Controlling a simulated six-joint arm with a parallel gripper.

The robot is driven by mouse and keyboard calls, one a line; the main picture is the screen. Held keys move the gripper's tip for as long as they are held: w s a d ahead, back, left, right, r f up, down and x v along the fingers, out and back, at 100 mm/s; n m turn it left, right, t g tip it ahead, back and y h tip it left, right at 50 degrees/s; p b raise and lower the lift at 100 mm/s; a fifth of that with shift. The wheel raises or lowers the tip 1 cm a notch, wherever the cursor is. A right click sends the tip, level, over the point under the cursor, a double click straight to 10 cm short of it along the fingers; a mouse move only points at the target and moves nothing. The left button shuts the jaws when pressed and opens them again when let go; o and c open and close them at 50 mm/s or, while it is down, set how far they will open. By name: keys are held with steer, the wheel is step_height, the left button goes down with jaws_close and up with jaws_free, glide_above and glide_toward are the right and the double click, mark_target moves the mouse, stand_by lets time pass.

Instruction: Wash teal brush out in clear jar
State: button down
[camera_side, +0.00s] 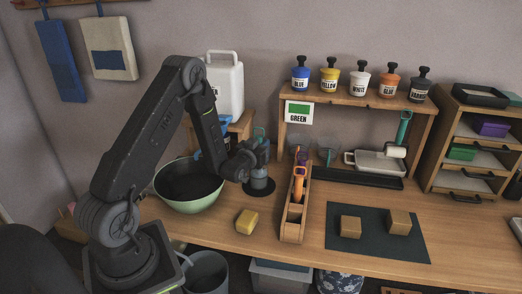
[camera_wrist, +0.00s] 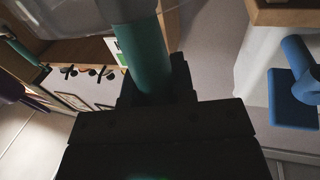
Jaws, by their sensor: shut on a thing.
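My gripper (camera_side: 254,158) is shut on the teal brush (camera_wrist: 143,55), whose handle runs up between the fingers in the wrist view. In the side view only the handle's top shows above the gripper (camera_side: 259,132). Right below the gripper stands a small grey-blue, see-through-looking jar (camera_side: 258,183) on a dark round base. The brush's lower end is hidden by the gripper and jar, so I cannot tell whether it is inside.
A wooden holder (camera_side: 292,228) with orange and purple handles stands close on the right. A roller tray (camera_side: 373,162) and a dark mat (camera_side: 378,246) with two blocks lie further right.

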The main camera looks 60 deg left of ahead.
steer(key=shift+r, duration=2.6)
steer(key=shift+r, duration=2.5)
